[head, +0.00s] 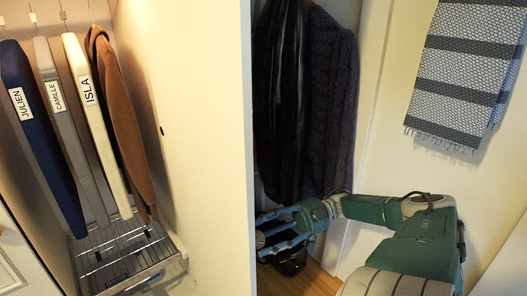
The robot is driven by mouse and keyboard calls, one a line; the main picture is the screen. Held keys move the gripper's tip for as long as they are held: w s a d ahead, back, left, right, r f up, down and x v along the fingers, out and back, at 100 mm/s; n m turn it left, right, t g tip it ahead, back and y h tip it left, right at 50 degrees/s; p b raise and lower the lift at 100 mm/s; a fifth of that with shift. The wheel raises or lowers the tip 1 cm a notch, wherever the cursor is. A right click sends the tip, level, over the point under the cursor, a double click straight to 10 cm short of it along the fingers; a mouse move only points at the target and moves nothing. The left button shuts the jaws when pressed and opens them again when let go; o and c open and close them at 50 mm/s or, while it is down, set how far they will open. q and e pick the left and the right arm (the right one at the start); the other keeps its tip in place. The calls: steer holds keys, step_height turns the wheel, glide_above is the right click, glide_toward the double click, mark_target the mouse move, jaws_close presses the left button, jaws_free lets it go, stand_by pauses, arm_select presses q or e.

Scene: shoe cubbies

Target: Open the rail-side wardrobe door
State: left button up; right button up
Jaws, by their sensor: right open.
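A broad pale panel (195,140) stands upright in the middle of the head view, its front edge running from top to bottom. A small dark spot shows on its left face. I cannot tell whether it is the wardrobe door or a fixed divider. Hanging garments show on both sides of it. My right gripper (264,238) reaches in from the right, its blue fingers open beside the panel's lower edge. I see nothing held, and I cannot tell whether a fingertip touches the panel. My left gripper is not in view.
Left of the panel hang garments labelled JULIEN (38,130), CAMILLE (68,125) and ISLA (95,120), and a brown coat (122,120), above a wire rack (120,262). Right of it hang dark coats (325,100) above a wooden floor (312,281). A patterned towel (465,65) hangs far right.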

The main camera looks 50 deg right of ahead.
steer(key=v, duration=0.7)
steer(key=shift+s+d, duration=0.2)
stand_by(0.4)
